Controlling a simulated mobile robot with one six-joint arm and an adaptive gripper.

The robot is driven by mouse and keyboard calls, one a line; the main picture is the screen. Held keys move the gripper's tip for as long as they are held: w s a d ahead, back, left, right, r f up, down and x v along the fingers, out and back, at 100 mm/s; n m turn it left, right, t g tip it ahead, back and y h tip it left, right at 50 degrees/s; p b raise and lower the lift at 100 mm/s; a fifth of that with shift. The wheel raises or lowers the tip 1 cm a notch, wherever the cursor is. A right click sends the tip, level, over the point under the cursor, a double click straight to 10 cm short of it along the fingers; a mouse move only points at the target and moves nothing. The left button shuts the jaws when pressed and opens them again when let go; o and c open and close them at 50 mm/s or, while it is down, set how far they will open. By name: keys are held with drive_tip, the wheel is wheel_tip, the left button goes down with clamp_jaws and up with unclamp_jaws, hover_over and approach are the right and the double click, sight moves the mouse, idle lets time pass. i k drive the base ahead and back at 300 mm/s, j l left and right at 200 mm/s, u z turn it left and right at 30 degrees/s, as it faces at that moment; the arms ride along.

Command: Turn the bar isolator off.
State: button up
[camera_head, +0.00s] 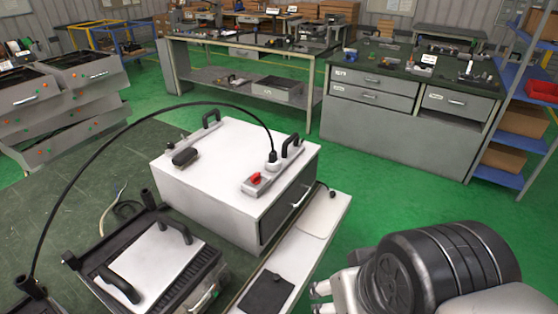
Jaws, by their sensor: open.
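The bar isolator, seen as a red switch on a grey base (255,181), sits on top of a white cabinet (215,150) near its front right edge. The exact angle of its red knob is too small to tell. A plug with a black cable (273,160) stands just behind it. My gripper (319,291) shows at the lower right, partly cut by my own arm. Its light fingertips are apart and hold nothing. It is in front of the cabinet, to the right of and well apart from the isolator.
Black handles (291,146) rise from the cabinet top near the isolator. A dark object (185,157) lies on its left side. A black-framed unit with a pale lid (152,262) stands at front left. A dark flat pad (267,292) lies on the white ledge.

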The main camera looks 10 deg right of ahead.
sight(256, 179)
drive_tip(key=i+j+z, duration=0.1)
drive_tip(key=i, duration=0.35)
drive_tip(key=i+j+z, duration=0.1)
drive_tip(key=i+j, duration=0.2)
drive_tip(key=i, duration=0.15)
